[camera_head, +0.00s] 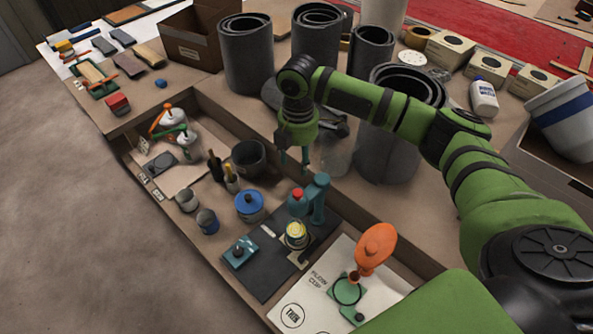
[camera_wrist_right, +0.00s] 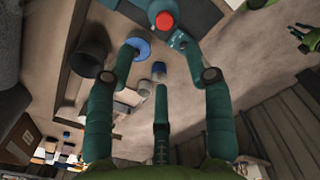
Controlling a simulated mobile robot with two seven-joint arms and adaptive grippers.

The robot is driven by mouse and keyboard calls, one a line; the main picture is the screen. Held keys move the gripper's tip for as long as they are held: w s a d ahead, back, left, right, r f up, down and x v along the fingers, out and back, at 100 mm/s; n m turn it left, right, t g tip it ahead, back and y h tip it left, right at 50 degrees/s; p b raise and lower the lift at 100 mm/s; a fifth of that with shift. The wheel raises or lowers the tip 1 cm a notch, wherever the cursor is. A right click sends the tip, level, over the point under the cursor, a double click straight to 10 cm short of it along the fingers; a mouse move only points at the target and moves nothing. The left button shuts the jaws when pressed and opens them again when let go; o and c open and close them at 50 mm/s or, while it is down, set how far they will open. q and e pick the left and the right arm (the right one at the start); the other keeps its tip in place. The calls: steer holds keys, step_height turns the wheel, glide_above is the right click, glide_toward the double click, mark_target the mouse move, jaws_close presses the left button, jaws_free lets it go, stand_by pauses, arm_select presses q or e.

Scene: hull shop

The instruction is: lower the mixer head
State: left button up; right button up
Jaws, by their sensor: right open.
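The mixer (camera_head: 318,200) is a small teal stand with a red knob (camera_head: 297,193), on a dark mat inside the long wooden tray. A yellow-labelled tin (camera_head: 296,234) stands in front of it. In the right wrist view the red knob (camera_wrist_right: 165,21) shows beyond the fingers, near the top edge. I cannot tell the tilt of the mixer head for sure. My right gripper (camera_head: 294,160) is open and empty, pointing down, above and behind the mixer, apart from it. Its spread fingers (camera_wrist_right: 155,45) show in the right wrist view. A bright green shape (camera_wrist_right: 304,40) there looks like my left gripper.
A blue-lidded pot (camera_head: 249,206), a black pot (camera_head: 249,158) and bottles stand left of the mixer. A teal block (camera_head: 240,252) lies on the mat. Tall grey cylinders (camera_head: 247,55) stand behind.

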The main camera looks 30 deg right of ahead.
steer(key=b, duration=0.3)
glide_toward(298, 192)
steer(key=shift+w+d+f, duration=0.2)
steer(key=shift+w+f, duration=0.25)
steer(key=shift+f, duration=0.05)
steer(key=shift+s+a+f+b, duration=0.2)
steer(key=shift+s+a+b, duration=0.1)
steer(key=shift+s, duration=0.15)
steer(key=shift+s+a+f+b, duration=0.2)
steer(key=shift+s+b, duration=0.1)
steer(key=shift+s, duration=0.15)
steer(key=shift+w+d+f+p, duration=0.15)
steer(key=shift+w+f+p, duration=0.1)
steer(key=shift+f, duration=0.35)
steer(key=shift+w+d+f+p, duration=0.15)
steer(key=shift+f+p, duration=0.05)
steer(key=shift+f, duration=0.4)
step_height(298, 192, down, 3)
steer(key=shift+s+f+p, duration=0.1)
steer(key=shift+f+p, duration=0.1)
steer(key=shift+p, duration=0.3)
steer(key=shift+a+f, duration=0.1)
steer(key=shift+f, duration=0.6)
jaws_close()
arm_select(q)
steer(key=f, duration=0.1)
steer(key=s+f, duration=0.1)
steer(key=a+f, duration=0.1)
steer(key=f, duration=0.1)
steer(key=shift+s, duration=0.3)
